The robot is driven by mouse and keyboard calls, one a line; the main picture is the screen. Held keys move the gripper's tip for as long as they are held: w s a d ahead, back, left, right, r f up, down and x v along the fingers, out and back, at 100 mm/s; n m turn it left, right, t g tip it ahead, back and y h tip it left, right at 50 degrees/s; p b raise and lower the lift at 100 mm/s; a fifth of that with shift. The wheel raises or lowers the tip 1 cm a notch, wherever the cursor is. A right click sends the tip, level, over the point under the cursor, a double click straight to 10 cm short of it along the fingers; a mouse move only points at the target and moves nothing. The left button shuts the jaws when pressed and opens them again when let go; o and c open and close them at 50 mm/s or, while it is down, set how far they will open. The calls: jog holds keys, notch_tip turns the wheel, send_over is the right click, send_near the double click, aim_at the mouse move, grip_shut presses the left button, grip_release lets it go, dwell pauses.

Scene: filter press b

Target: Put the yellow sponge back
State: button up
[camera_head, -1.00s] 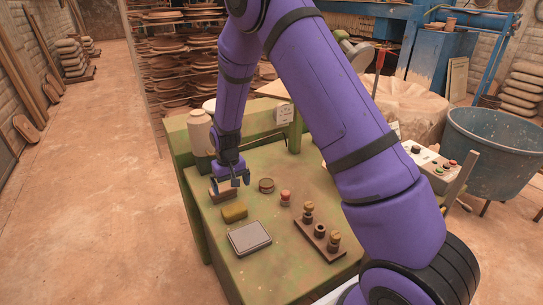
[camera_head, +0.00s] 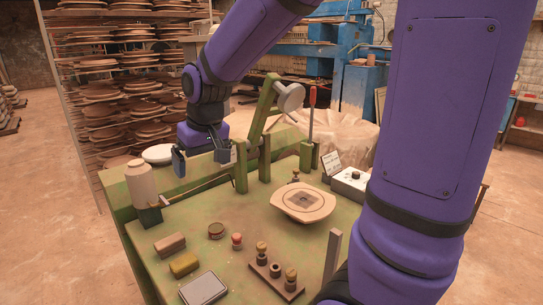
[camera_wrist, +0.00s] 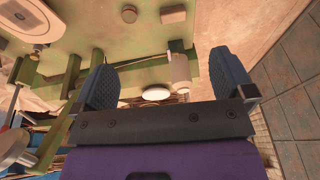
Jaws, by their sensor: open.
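The yellow sponge (camera_head: 183,264) lies on the green bench top (camera_head: 205,210) near its left front edge in the head view. My gripper (camera_head: 202,158) is raised over the back edge of the bench, well behind the sponge. Its two blue fingers are spread wide with nothing between them; they also show in the wrist view (camera_wrist: 165,78). I cannot make out the sponge in the wrist view.
A pale bottle (camera_head: 142,185) stands at the bench's left edge. A round tin (camera_head: 216,230), a red-topped knob (camera_head: 237,241) and a peg rack (camera_head: 275,275) stand right of the sponge. A round plate (camera_head: 303,202) and green lever frame (camera_head: 262,140) are farther back.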

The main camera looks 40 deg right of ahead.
jog(key=s+d+r+t, duration=0.1)
jog(key=s+r, duration=0.2)
jog(key=s, duration=0.7)
jog(key=s+d+r+t, duration=0.1)
jog(key=s+r, duration=0.3)
jog(key=s, duration=0.6)
jog(key=shift+d+h, duration=0.25)
jog(key=shift+h, duration=0.05)
